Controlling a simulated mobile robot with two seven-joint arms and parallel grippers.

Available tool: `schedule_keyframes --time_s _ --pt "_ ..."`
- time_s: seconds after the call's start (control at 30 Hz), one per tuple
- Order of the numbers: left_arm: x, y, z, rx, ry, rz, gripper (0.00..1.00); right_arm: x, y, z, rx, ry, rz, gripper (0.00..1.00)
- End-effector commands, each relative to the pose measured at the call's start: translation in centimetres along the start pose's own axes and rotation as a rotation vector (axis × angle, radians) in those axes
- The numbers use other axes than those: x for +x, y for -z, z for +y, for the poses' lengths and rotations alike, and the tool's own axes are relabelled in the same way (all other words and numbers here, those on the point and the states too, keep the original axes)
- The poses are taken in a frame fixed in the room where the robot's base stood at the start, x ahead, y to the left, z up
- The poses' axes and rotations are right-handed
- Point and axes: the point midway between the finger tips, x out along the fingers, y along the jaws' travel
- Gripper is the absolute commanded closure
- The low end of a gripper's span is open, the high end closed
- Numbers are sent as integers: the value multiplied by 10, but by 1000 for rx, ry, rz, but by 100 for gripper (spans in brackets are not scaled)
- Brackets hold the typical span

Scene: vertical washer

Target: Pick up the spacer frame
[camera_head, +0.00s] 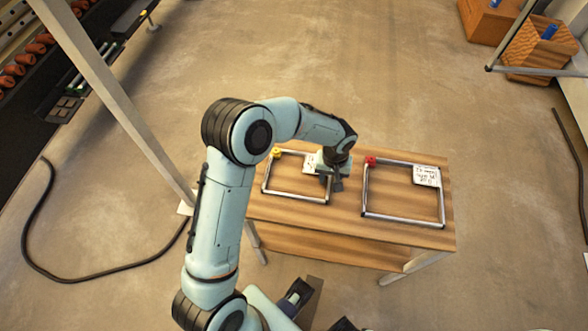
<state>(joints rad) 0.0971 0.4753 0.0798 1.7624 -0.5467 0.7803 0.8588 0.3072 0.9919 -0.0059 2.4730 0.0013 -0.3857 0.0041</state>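Two rectangular silver spacer frames lie flat on a wooden table (350,231) in the head view. The left spacer frame (293,195) has a yellow corner piece (276,152). The right spacer frame (402,218) has a red corner piece (370,161). My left gripper (337,185) points down at the right side bar of the yellow-cornered frame. Its wrist covers part of that bar and the upper right corner. The fingertips are small and dark; whether they are open or closed on the bar cannot be told. My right gripper is not in view.
White labels with writing lie by the left frame (310,163) and the right frame (427,176). A grey post (120,105) stands left of my arm. A black cable (75,277) lies on the floor at left. Wooden crates (540,47) stand at the far right.

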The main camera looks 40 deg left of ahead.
Motion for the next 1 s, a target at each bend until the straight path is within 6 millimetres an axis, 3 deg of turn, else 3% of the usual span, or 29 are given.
schedule_keyframes --time_s 0.1,0.2,0.23,0.73,0.87,1.0 --pt "0 0 0 0 0 0 62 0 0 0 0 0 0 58" --pt "-1 0 0 1 0 0 94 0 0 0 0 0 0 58" --pt "-1 0 0 1 0 0 100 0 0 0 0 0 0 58" --pt "-10 0 0 1 0 3 100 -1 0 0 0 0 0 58" --pt "-26 1 0 2 -1 4 100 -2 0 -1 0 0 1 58" --pt "-59 1 1 1 -3 7 100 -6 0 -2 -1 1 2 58"
